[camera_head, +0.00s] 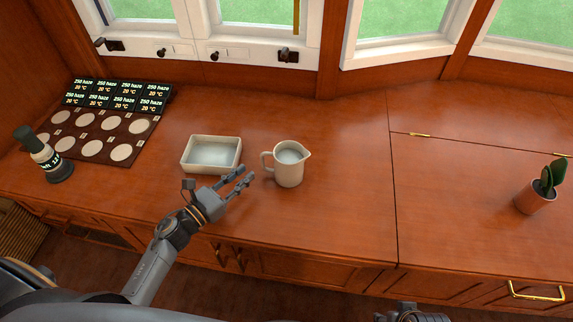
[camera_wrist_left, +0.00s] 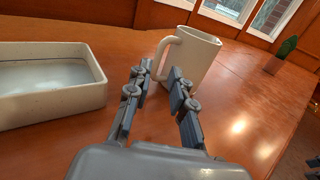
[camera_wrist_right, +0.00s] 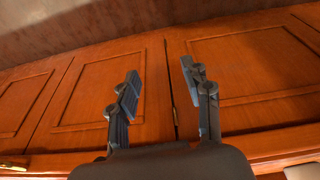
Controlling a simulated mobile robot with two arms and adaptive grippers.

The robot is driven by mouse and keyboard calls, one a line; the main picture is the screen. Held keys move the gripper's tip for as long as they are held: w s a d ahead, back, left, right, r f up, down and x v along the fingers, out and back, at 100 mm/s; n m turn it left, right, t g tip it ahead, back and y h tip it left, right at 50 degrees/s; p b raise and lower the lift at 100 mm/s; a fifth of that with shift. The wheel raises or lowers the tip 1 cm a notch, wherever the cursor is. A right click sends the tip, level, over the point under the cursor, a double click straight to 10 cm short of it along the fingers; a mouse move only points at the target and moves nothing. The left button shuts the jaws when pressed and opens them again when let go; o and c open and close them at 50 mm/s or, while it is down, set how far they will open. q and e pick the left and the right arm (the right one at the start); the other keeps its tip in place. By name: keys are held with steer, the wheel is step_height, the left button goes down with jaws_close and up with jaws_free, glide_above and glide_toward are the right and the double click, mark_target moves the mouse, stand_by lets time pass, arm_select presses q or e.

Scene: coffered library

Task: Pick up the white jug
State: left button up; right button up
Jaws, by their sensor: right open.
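The white jug (camera_head: 289,165) stands upright on the wooden counter, with its handle on the left and its spout on the right. It also shows in the left wrist view (camera_wrist_left: 193,60), just ahead of the fingers. My left gripper (camera_head: 246,179) is open beside the handle side of the jug. In the left wrist view its fingers (camera_wrist_left: 160,88) are spread with the jug's handle just beyond them, and nothing is held. My right gripper (camera_wrist_right: 160,85) is open and empty, facing the wooden cabinet doors. Only a piece of it shows at the bottom of the head view.
A white rectangular dish (camera_head: 212,168) sits left of the jug, close to my left gripper. A dark panel with round pads (camera_head: 92,148) and a bottle (camera_head: 51,163) are at the far left. A potted plant (camera_head: 536,200) stands far right. The counter right of the jug is clear.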

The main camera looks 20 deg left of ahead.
arm_select(q)
steer(key=x, duration=0.6)
steer(key=shift+w+d+r, duration=0.15)
steer(key=shift+w, duration=0.15)
jaws_close()
